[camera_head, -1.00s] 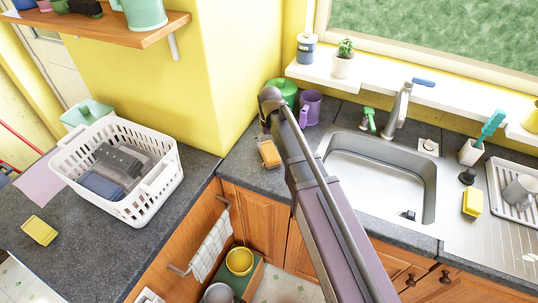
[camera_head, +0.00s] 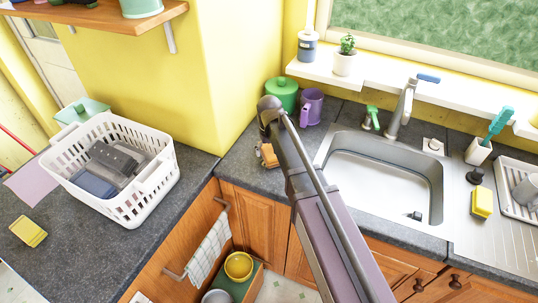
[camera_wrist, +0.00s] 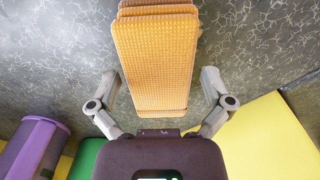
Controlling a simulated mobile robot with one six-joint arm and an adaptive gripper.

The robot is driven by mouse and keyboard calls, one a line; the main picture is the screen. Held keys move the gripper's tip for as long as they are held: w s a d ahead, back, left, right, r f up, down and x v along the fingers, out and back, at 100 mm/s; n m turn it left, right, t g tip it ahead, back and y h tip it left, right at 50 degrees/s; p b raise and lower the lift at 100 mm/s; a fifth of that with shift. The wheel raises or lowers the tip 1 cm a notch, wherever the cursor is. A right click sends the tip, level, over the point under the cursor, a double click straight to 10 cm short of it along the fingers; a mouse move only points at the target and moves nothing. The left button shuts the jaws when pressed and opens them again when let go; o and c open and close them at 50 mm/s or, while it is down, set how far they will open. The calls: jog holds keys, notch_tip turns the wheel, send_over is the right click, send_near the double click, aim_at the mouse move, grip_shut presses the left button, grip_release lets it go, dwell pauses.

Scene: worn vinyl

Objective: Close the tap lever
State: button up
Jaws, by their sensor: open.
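The silver tap (camera_head: 401,112) stands behind the steel sink, right of centre in the head view. Its lever (camera_head: 428,78) has a blue end and sticks out to the right from the top of the tap. My gripper (camera_wrist: 161,76) is open in the wrist view, one finger on each side of an orange textured block (camera_wrist: 158,60), with a gap to each finger. In the head view this block (camera_head: 268,155) lies on the counter left of the sink, and my arm's end largely hides the gripper. The tap is not in the wrist view.
A purple mug (camera_head: 312,106) and a green canister (camera_head: 283,93) stand behind my arm's end. A green-topped item (camera_head: 371,118) is just left of the tap. A windowsill (camera_head: 390,82) with a plant (camera_head: 346,55) runs behind it. The sink (camera_head: 385,170) is nearly empty.

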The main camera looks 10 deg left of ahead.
aim_at(269, 149)
jog(key=shift+c, duration=0.2)
jog(key=c, duration=0.9)
jog(key=shift+r, duration=0.2)
jog(key=shift+c, duration=0.2)
notch_tip(269, 149, up, 3)
jog(key=p, duration=0.3)
jog(key=shift+r+p, duration=0.2)
jog(key=shift+p, duration=0.2)
jog(key=s+d, duration=0.2)
jog(key=s, duration=0.3)
jog(key=s+d, duration=0.2)
jog(key=s, duration=0.3)
jog(key=s+d+r+p, duration=0.1)
jog(key=s+d, duration=0.1)
jog(key=s, duration=0.2)
jog(key=shift+s+r, duration=0.1)
jog(key=shift+s, duration=0.3)
